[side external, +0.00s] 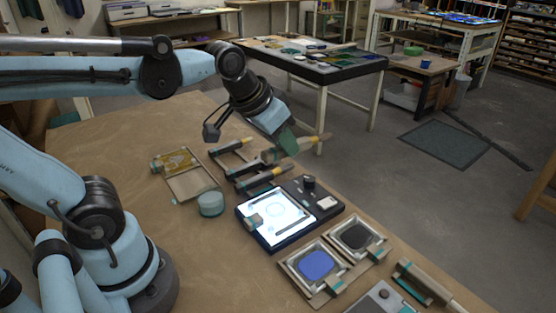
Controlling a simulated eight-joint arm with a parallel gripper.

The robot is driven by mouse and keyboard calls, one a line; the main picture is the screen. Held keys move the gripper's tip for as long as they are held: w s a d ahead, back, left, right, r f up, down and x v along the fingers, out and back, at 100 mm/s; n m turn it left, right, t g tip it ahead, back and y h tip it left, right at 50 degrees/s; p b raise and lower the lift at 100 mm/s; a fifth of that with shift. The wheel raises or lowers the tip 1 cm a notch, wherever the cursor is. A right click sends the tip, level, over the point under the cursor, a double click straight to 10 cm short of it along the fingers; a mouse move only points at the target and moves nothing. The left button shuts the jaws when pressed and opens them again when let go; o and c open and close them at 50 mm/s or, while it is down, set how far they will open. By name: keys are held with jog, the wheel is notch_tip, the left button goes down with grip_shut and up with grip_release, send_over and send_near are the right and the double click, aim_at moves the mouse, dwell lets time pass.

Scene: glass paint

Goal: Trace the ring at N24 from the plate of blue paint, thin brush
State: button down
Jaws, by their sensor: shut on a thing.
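My gripper (284,147) is shut on a brush (308,145) with a pale wooden handle, above the brush rests. Whether the brush still touches its rest, and whether it is the thin one, I cannot tell. The plate of blue paint (316,264) lies at the front right of the bench. A lit glass panel (293,232) in a dark frame lies in the middle, with a faint ring (275,212) on it. A label N24 is too small to read. The gripper is above and behind the panel, apart from it.
Two more brushes lie on rests, one at the back (232,146) and one nearer the panel (262,180). A plate of dark paint (357,235) adjoins the blue one. A round teal pot (210,204) and a tray with yellow (186,175) stand left. The left bench (130,150) is clear.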

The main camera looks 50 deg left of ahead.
jog(key=s+d+f+m+g, duration=0.3)
jog(key=s+d+f+g, duration=0.4)
jog(key=d+g, duration=0.3)
jog(key=shift+s+d+m, duration=0.4)
jog(key=shift+s+d, duration=0.1)
jog(key=shift+d, duration=0.2)
jog(key=shift+f, duration=0.45)
dwell(0.8)
jog(key=shift+r, duration=0.1)
jog(key=shift+r, duration=1.05)
notch_tip(320, 180, up, 4)
dwell(0.4)
